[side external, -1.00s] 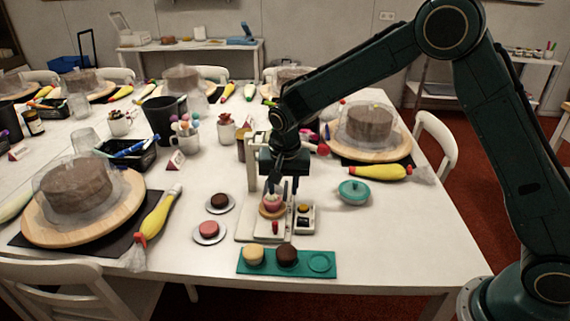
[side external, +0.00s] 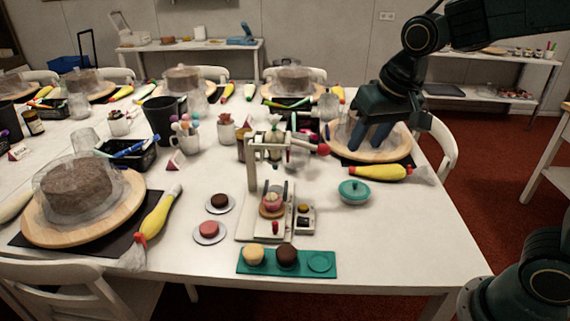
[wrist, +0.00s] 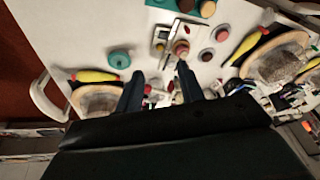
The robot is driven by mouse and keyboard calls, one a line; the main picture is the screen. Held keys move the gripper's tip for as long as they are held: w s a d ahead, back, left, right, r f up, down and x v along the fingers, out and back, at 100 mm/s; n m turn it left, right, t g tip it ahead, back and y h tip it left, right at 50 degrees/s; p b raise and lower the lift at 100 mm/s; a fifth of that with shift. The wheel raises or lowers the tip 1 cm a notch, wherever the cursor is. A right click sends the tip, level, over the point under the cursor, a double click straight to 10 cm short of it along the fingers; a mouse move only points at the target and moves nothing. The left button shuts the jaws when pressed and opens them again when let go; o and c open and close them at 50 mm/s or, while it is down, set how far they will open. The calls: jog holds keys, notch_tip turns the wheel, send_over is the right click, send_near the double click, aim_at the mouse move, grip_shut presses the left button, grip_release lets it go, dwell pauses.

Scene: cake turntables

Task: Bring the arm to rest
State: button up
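My gripper (side external: 369,142) is raised at the right of the table, in front of the cake on the right-hand turntable (side external: 345,155) in the side view. Its two dark fingers point down, and it holds nothing. A pink-topped cupcake (side external: 272,203) sits on the white press-like stand (side external: 252,170), clear of my gripper.
A teal tray (side external: 320,263) holds a yellow and a brown cake. Two small plated cakes, brown (side external: 219,201) and pink (side external: 208,229), lie left of the stand.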

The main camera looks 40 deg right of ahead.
jog(key=s+d+r+n+t, duration=0.1)
jog(key=s+d+n, duration=0.1)
jog(key=s, duration=1.3)
jog(key=shift+s+n+t, duration=0.4)
jog(key=shift+n, duration=0.4)
